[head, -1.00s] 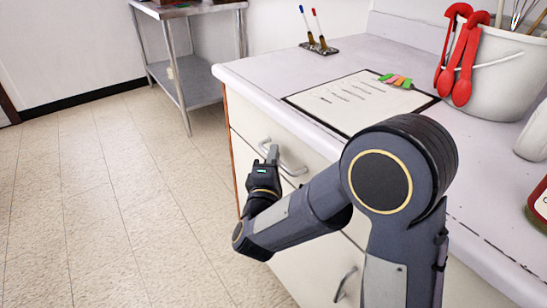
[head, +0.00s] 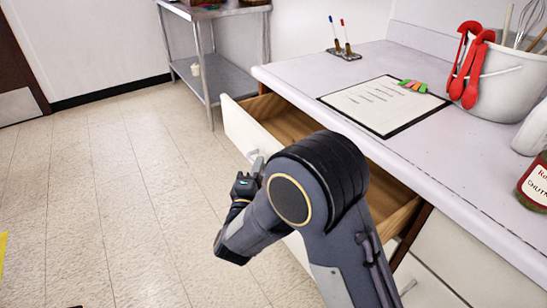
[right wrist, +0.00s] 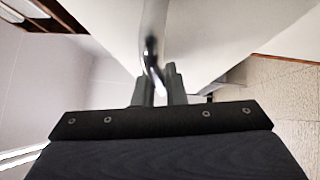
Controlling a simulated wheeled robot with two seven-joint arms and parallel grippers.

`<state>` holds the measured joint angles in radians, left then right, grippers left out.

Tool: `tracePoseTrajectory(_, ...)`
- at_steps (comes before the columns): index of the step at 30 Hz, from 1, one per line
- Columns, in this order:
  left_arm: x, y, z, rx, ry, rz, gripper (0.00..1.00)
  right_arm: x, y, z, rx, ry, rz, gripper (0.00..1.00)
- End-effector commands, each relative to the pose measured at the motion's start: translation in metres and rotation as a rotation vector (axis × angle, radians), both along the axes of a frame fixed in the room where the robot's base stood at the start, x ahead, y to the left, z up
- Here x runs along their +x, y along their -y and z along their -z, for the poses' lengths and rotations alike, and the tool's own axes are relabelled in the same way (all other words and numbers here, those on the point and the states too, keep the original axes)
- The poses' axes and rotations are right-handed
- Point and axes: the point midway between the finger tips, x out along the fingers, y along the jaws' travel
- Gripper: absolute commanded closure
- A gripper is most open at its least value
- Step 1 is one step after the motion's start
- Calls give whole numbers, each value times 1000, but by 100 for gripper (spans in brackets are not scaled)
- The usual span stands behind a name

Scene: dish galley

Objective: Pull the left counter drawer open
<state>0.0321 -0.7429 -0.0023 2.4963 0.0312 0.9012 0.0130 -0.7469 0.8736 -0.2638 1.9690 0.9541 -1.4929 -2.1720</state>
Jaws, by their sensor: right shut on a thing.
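The left counter drawer (head: 238,128) is pulled out from the counter, and its bare wooden inside shows in the head view. My right gripper (head: 257,163) is at the drawer's front, shut on the metal drawer handle (head: 252,154). In the right wrist view, the handle (right wrist: 153,50) runs down between the two fingers of the gripper (right wrist: 158,88). My right arm hides part of the drawer front and its near side. My left gripper is not in view.
The counter (head: 380,65) holds a clipboard (head: 380,105), a pen stand (head: 344,54), a white bucket (head: 505,85) with red tongs, and a jar (head: 535,185). A steel table (head: 225,75) stands at the back. The floor (head: 120,190) left of the drawer is clear.

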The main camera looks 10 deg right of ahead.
Motion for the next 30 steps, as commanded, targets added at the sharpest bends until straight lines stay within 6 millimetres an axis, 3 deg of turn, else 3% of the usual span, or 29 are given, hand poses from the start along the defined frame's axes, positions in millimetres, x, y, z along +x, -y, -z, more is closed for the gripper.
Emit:
tracePoseTrajectory(6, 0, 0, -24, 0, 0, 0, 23, -19, -51, -3, -2, -2, -6, 100)
tracePoseTrajectory(15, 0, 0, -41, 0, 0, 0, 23, -38, -104, 0, 0, -4, -2, 100)
tracePoseTrajectory(21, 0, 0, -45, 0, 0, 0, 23, -45, -121, 1, -1, -4, 1, 100)
tracePoseTrajectory(30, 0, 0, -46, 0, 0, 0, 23, -47, -127, 2, 0, -3, 2, 100)
